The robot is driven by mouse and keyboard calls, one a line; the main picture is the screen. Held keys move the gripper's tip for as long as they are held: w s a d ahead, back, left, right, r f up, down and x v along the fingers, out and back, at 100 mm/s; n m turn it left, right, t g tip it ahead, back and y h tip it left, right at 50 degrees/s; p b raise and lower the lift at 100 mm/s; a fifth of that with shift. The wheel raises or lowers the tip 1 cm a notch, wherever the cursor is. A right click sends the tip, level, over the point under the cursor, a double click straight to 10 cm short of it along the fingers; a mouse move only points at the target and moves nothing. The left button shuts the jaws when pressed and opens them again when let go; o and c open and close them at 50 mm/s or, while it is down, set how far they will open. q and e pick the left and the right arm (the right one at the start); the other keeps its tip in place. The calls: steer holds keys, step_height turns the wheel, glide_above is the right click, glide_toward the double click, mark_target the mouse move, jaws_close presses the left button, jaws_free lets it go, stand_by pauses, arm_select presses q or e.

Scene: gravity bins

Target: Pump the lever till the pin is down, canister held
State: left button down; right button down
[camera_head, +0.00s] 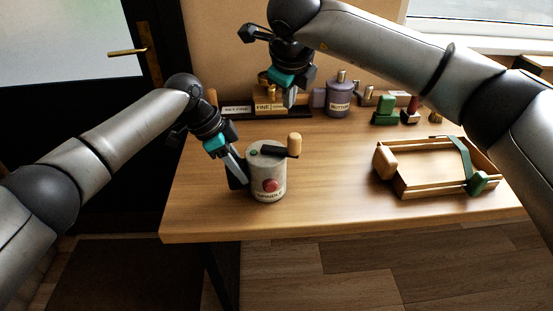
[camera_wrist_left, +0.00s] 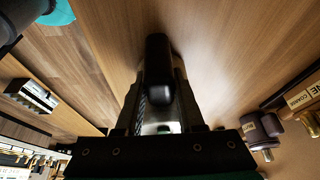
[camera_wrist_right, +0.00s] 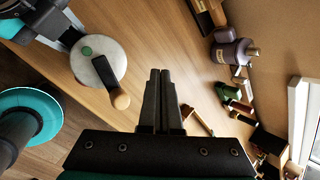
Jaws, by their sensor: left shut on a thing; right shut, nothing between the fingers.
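The grey canister (camera_head: 262,190) stands upright near the table's front left edge, with a red round patch on its front. On its lid are a small green pin (camera_wrist_right: 87,51) and a black lever (camera_head: 273,151) with a wooden knob (camera_head: 295,143). I cannot tell the pin's height. My left gripper (camera_head: 237,172) is at the canister's left side, shut on a black part that looks like its handle (camera_wrist_left: 158,65). My right gripper (camera_head: 290,98) is shut and empty, raised behind and apart from the lever; its closed fingers show in the right wrist view (camera_wrist_right: 162,88).
A wooden tray (camera_head: 425,190) with a green strap lies at the right. A purple canister (camera_head: 339,100), a labelled rack (camera_head: 270,106) and green and red small items (camera_head: 384,110) stand along the back. The table between canister and tray is clear.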

arm_select(q)
steer(key=shift+f, duration=0.15)
steer(key=shift+c, duration=2.2)
jaws_free()
steer(key=o, duration=0.4)
steer(key=shift+o, duration=0.2)
steer(key=shift+r, duration=0.25)
steer(key=shift+r+p, duration=1.35)
steer(key=shift+p, duration=0.55)
